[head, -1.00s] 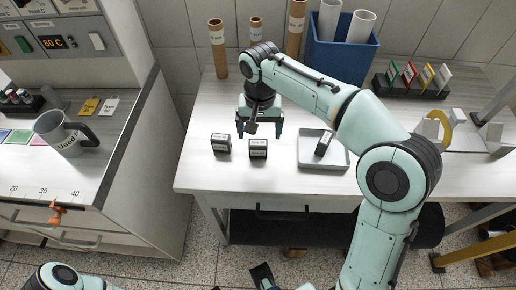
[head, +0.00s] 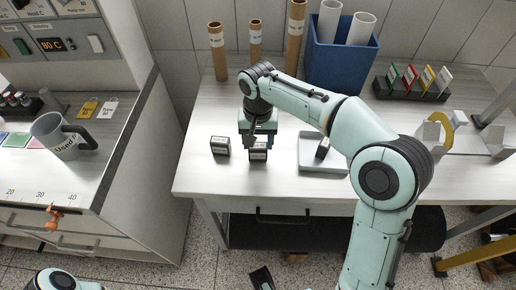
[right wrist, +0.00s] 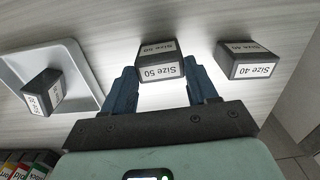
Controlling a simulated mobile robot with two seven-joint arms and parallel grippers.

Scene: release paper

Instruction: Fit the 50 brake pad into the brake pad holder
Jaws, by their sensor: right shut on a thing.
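The Size 50 brake pad (head: 258,155) is a small dark block with white labels, standing on the white table. My right gripper (head: 258,143) has come down over it and is shut on it. In the right wrist view the blue fingers flank the Size 50 pad (right wrist: 162,68). The Size 40 pad (head: 220,145) stands just left of it, apart; it also shows in the right wrist view (right wrist: 250,62). A shallow grey tray (head: 308,167) holds another dark labelled block (head: 322,148). I cannot tell which thing is the holder.
Brown tubes (head: 256,42) and a blue bin (head: 340,58) with white rolls stand at the back. The table front is clear.

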